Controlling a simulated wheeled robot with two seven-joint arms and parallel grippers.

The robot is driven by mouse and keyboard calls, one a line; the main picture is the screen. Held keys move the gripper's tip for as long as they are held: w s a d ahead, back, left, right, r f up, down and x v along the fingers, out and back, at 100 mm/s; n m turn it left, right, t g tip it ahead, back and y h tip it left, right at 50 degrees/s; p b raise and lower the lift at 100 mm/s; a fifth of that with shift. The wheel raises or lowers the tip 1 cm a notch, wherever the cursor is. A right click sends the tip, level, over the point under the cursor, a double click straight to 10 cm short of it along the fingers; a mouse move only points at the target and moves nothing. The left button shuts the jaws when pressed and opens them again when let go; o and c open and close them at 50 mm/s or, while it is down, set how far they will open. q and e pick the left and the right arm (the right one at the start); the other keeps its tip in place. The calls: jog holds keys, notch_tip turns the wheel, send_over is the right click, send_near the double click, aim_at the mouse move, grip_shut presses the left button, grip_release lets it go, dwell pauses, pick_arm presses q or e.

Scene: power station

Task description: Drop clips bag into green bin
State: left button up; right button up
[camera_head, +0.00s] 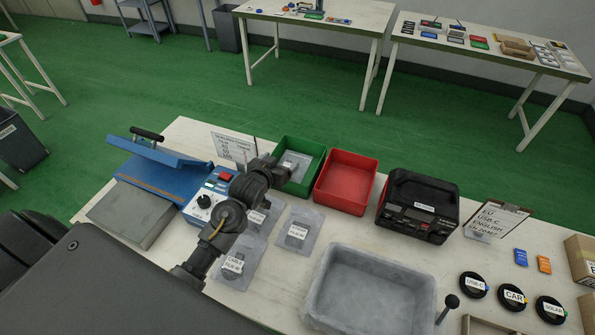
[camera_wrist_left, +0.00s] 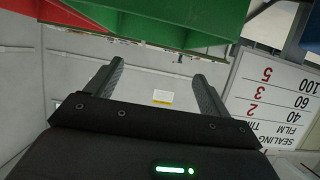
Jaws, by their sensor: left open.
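The green bin (camera_head: 309,150) stands at the back of the near table, left of the red bin. A clear bag (camera_head: 294,163) with a dark item and a white label lies inside it; its label is too small to read. My left gripper (camera_head: 282,172) is at the bin's near left side, its fingers partly hidden by my arm. In the left wrist view the gripper (camera_wrist_left: 155,85) is open, with no bag between its fingers, and the green bin (camera_wrist_left: 165,20) shows at the top. My right gripper is not in view.
Several labelled clear bags, such as one cable bag (camera_head: 233,265), lie in front of the bins. The red bin (camera_head: 345,180), black case (camera_head: 418,205), grey tray (camera_head: 370,290) and blue sealer (camera_head: 155,170) surround them. A sign (camera_wrist_left: 275,100) stands close beside the gripper.

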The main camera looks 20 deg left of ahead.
pick_arm(q)
jog(key=v, duration=0.3)
jog(key=shift+s+r, duration=0.15)
jog(key=shift+s, duration=0.15)
dwell(0.3)
